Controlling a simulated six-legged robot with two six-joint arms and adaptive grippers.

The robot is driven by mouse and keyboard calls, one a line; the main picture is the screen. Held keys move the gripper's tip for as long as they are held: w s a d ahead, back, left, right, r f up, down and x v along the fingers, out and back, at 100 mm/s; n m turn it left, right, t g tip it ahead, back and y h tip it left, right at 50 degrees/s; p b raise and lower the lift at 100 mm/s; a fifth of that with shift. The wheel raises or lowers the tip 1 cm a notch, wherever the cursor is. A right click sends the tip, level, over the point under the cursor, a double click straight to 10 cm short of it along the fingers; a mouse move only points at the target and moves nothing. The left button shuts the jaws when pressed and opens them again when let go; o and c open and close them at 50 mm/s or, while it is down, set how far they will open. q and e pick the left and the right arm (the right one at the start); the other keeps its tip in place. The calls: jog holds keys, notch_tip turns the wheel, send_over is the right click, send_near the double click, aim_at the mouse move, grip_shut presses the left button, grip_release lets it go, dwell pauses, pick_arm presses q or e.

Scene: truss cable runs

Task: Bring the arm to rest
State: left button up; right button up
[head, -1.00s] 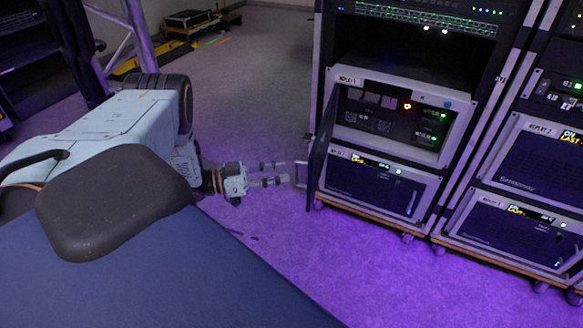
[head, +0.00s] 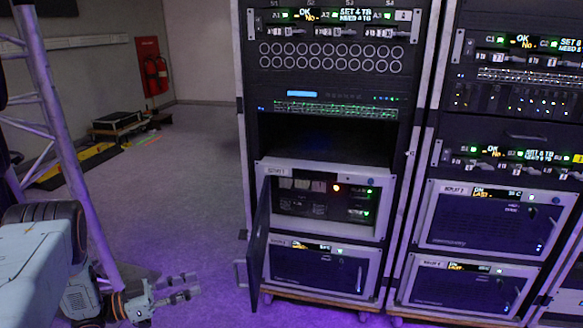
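My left arm (head: 35,265) comes in at the lower left. Its gripper (head: 190,286) points right, its two fingers apart with nothing between them. The gripper is left of the open door (head: 259,240) of the replay unit (head: 318,200) and clear of the door's handle (head: 240,274). The door stands swung out on the unit's left side, and the unit's inside shows an orange light and green lights. My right gripper is out of view.
A second rack (head: 480,218) stands to the right. A truss leg (head: 62,130) rises behind my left arm. Fire extinguishers (head: 155,75) hang on the far wall. A low case (head: 118,123) lies at the back left. The floor between truss and rack is clear.

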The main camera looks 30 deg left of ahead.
pick_arm(q)
notch_tip(320, 180, down, 9)
jog(key=n+y, duration=0.5)
jog(key=y, duration=0.2)
jog(key=s+d+f+n+g+y+p, duration=0.1)
jog(key=s+d+f+n+g+y, duration=0.35)
jog(key=d, duration=0.55)
jog(key=s+d+g+h+p, duration=0.2)
jog(key=s+d+g, duration=0.5)
jog(key=s+d, duration=0.35)
jog(key=s+d+r+m+g+p, duration=0.1)
jog(key=s+d+r, duration=0.1)
jog(key=s+r, duration=0.2)
jog(key=s+d+r+g+y, duration=0.1)
jog(key=s+d+r+g, duration=0.1)
jog(key=s+r, duration=0.2)
jog(key=shift+s+d+r+m+p, duration=0.3)
jog(key=shift+r+m+p, duration=0.1)
jog(key=shift+r, duration=0.4)
